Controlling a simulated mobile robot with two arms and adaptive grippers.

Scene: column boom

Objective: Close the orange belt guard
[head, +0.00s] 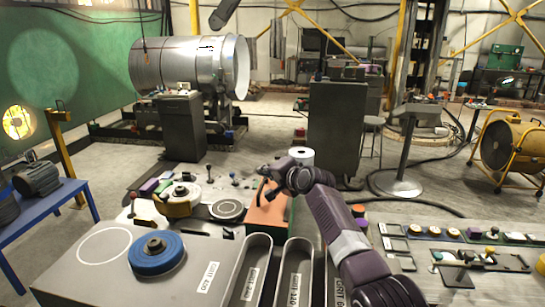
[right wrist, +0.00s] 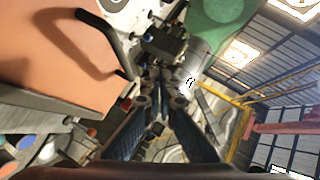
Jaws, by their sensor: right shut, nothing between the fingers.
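The orange belt guard (head: 267,210) is at the middle of the bench in the head view, just below my right gripper. In the right wrist view its orange face (right wrist: 50,45) fills the upper left, with a black bar handle (right wrist: 100,45) on it. How far the guard stands open I cannot tell. My right gripper (head: 267,179) is shut and empty at the guard's upper end. In the right wrist view its fingertips (right wrist: 160,88) are together, to the right of the handle and apart from it in the picture. My left gripper is not in view.
A blue grinding disc (head: 157,256) lies at the bench's front left. Slots labelled with grit numbers (head: 250,270) lie in front of the guard. A brass-coloured part (head: 177,205) and a round plate (head: 227,209) sit left of it. Trays of buttons (head: 470,235) are at right.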

